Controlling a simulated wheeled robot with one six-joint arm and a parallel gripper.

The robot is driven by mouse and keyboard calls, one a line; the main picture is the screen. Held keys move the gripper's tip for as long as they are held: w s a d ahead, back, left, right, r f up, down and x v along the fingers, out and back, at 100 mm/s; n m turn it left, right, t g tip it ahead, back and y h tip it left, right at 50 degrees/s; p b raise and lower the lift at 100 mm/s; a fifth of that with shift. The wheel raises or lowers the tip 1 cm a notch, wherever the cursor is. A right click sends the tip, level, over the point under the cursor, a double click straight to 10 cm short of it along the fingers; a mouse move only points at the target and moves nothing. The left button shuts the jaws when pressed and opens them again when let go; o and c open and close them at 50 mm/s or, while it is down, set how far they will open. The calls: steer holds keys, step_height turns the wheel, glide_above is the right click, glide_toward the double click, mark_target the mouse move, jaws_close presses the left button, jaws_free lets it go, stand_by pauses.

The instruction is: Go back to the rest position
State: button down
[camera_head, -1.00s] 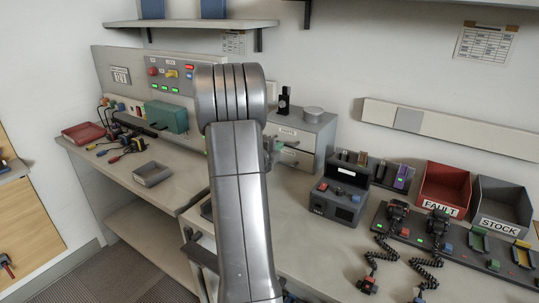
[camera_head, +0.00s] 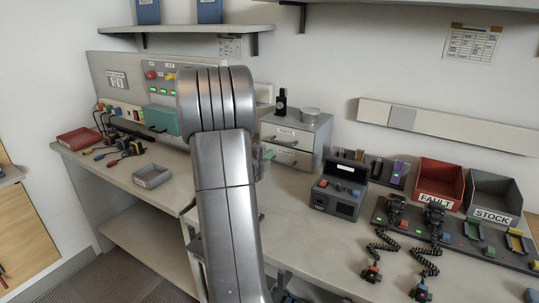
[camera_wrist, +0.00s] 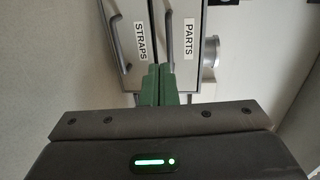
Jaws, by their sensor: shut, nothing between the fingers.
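My gripper (camera_wrist: 158,86) shows in the wrist view with its two green fingers together and nothing between them. It points at a drawer cabinet, with the drawers labelled STRAPS (camera_wrist: 126,45) and PARTS (camera_wrist: 190,40) beyond the fingers. In the head view my grey arm stands upright in the middle, and it hides most of my gripper. The cabinet (camera_head: 296,142) stands just right of the arm, and both its drawers look shut.
The bench carries a dark test unit (camera_head: 337,192), a red FAULT bin (camera_head: 437,184), a grey STOCK bin (camera_head: 491,197) and a charging rack with radios. On the left are a small grey tray (camera_head: 152,176) and a red tray (camera_head: 80,138). A shelf (camera_head: 195,28) hangs above.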

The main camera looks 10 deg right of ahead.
steer(key=f+v, duration=0.1)
steer(key=v, duration=0.6)
steer(key=shift+s+r, duration=0.2)
steer(key=shift+r, duration=0.25)
